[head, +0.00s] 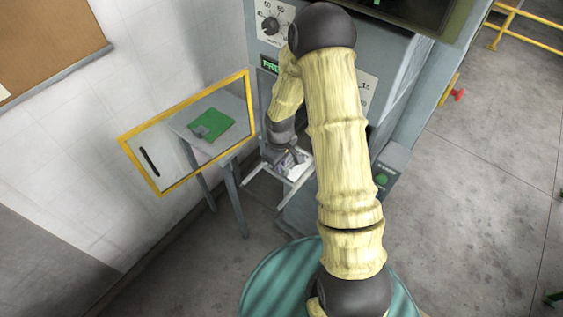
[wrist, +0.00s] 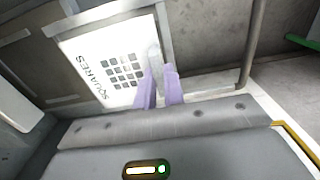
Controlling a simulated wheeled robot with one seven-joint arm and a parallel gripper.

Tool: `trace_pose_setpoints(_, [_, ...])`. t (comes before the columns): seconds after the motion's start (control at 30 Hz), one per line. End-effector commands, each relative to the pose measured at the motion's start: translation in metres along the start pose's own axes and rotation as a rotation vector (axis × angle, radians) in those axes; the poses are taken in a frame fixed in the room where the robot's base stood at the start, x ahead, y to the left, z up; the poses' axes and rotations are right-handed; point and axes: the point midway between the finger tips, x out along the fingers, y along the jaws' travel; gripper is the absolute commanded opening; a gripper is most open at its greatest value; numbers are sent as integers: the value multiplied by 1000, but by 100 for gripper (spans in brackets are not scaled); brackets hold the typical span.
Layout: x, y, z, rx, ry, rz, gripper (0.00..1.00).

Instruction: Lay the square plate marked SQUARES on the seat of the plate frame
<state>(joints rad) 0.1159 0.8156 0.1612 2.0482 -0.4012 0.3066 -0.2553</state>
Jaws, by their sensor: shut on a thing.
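The white square plate marked SQUARES (wrist: 96,62) shows its lettering and a grid of dark squares in the wrist view. In the head view only a small white part of the plate (head: 299,169) shows past my arm. My gripper (wrist: 158,75), with pale purple fingers, is shut on the plate near its right side. In the head view my gripper (head: 290,156) is low at the front of the machine. The plate frame (head: 291,186) has light bars around and below the plate; its bars (wrist: 110,13) also border the plate in the wrist view. I cannot tell whether the plate touches the seat.
A grey machine (head: 395,75) with dials stands behind my arm. To the left, a yellow-edged clear panel (head: 150,150) stands before a small table with a green mat (head: 212,124). A teal round top (head: 262,285) is in front.

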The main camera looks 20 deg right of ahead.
Motion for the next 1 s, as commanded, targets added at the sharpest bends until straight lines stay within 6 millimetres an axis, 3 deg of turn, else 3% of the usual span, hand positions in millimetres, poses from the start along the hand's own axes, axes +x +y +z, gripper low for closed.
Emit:
trace_pose_setpoints(0.13, [9, 1, 1, 3, 0, 0, 0])
trace_pose_setpoints(0.47, [10, 3, 2, 6, 0, 0, 0])
trace_pose_setpoints(0.5, [10, 3, 2, 6, 0, 0, 14])
trace_pose_setpoints(0.6, [10, 3, 2, 6, 0, 0, 34])
trace_pose_setpoints(1.0, [7, 3, 2, 7, 1, 1, 36])
